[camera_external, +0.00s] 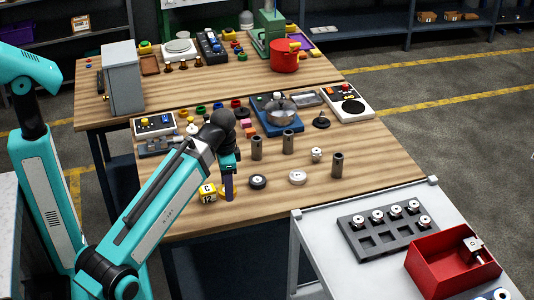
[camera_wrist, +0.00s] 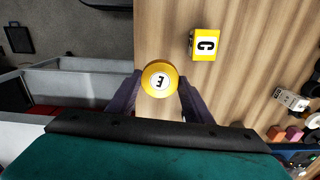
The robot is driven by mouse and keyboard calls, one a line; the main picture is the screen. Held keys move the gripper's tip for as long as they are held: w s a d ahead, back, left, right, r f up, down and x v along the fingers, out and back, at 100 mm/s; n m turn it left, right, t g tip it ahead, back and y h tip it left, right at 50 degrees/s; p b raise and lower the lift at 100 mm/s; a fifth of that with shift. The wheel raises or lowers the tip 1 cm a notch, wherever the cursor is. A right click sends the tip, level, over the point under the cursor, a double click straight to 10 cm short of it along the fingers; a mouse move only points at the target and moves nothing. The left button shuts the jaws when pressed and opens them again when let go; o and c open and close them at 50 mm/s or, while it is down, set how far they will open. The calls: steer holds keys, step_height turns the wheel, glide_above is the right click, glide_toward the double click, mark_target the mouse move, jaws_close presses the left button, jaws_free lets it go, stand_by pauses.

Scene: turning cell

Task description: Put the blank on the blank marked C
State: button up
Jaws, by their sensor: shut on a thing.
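The blank marked C is a yellow block (camera_external: 207,194) near the front left edge of the near wooden table. It shows its C in the wrist view (camera_wrist: 204,44), at the upper right. My gripper (camera_wrist: 160,86) is shut on a round yellow blank marked E (camera_wrist: 160,76), with one purple finger on each side of it. In the external view my gripper (camera_external: 229,186) is just right of the blank marked C, low over the table. The held blank is mostly hidden there. The two blanks are apart in the wrist view. I cannot tell whether the held one touches the table.
A grey tray (camera_external: 366,243) and red bin (camera_external: 430,280) are front right.

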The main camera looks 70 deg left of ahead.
steer(key=w+d+r+m+p, duration=0.2)
steer(key=w+d+m+p, duration=0.15)
steer(key=w+d, duration=0.7)
steer(key=w+a+f+n, duration=0.1)
steer(key=w+a+n, duration=0.1)
steer(key=a+n, duration=0.4)
steer(key=shift+w+a+f+b, duration=0.15)
steer(key=shift+a+f+b, duration=0.3)
steer(key=shift+a, duration=1.85)
steer(key=shift+r, duration=0.1)
steer(key=p, duration=0.4)
glide_above(298, 175)
steer(key=shift+s+d+f, duration=0.2)
steer(key=shift+s+f, duration=0.15)
steer(key=shift+f, duration=0.4)
steer(key=shift+w+a, duration=0.25)
steer(key=shift+w, duration=0.15)
steer(key=shift+f+p, duration=1.05)
steer(key=shift+f, duration=0.75)
